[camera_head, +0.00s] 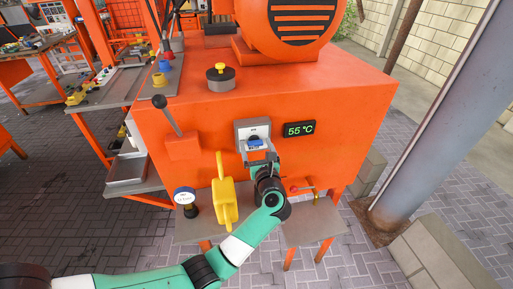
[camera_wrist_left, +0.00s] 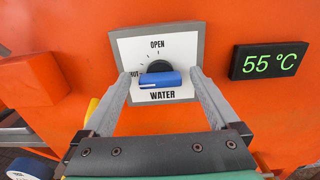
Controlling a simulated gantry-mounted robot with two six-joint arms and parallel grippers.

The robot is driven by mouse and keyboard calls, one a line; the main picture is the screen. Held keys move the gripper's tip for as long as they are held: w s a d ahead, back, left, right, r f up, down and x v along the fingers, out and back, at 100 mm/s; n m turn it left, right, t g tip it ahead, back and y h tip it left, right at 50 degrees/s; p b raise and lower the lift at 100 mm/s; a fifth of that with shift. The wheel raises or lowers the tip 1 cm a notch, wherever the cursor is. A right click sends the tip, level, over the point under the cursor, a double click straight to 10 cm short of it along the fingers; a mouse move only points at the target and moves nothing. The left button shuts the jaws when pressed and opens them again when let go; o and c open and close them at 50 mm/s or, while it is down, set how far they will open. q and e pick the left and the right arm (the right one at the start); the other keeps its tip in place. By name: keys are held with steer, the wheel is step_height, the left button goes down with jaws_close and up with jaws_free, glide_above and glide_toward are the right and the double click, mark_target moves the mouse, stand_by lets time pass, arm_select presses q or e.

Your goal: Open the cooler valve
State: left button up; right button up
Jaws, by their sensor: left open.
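The cooler valve is a blue handle on a dark round hub (camera_wrist_left: 160,79), set on a white plate (camera_wrist_left: 188,50) marked OPEN at the top and WATER at the bottom. The handle lies about level across the plate. In the head view the plate (camera_head: 253,125) sits on the front of the orange machine, and the blue handle shows just above my gripper. My left gripper (camera_head: 257,150) is open, its two fingers on either side of the handle in the wrist view (camera_wrist_left: 165,80). I cannot tell whether they touch it. My right gripper is not in view.
A display (camera_head: 299,128) reading 55 °C is right of the plate. A lever (camera_head: 166,115) stands to the left. A yellow part (camera_head: 224,200) stands close left of my arm, and a small red-handled valve (camera_head: 300,189) is to the right on the lower shelf.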

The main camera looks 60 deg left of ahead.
arm_select(q)
steer(key=shift+c, duration=0.3)
steer(key=c, duration=1.3)
steer(key=m+p, duration=0.1)
steer(key=p, duration=0.1)
steer(key=m+p, duration=0.2)
steer(key=shift+r, duration=0.25)
steer(key=m+p, duration=0.3)
steer(key=m, duration=0.1)
steer(key=shift+w+m+p, duration=0.1)
steer(key=shift+m+p, duration=0.2)
steer(key=shift+m, duration=0.1)
steer(key=m+p, duration=0.2)
steer(key=m, duration=0.2)
steer(key=shift+f+m, duration=0.15)
steer(key=shift+m, duration=0.15)
steer(key=shift+d+f+m+p, duration=0.1)
steer(key=shift+f+m+p, duration=0.1)
steer(key=shift+m+p, duration=1.5)
steer(key=shift+m+b, duration=0.5)
steer(key=shift+m, duration=0.2)
steer(key=o, duration=1.4)
steer(key=shift+c, duration=0.2)
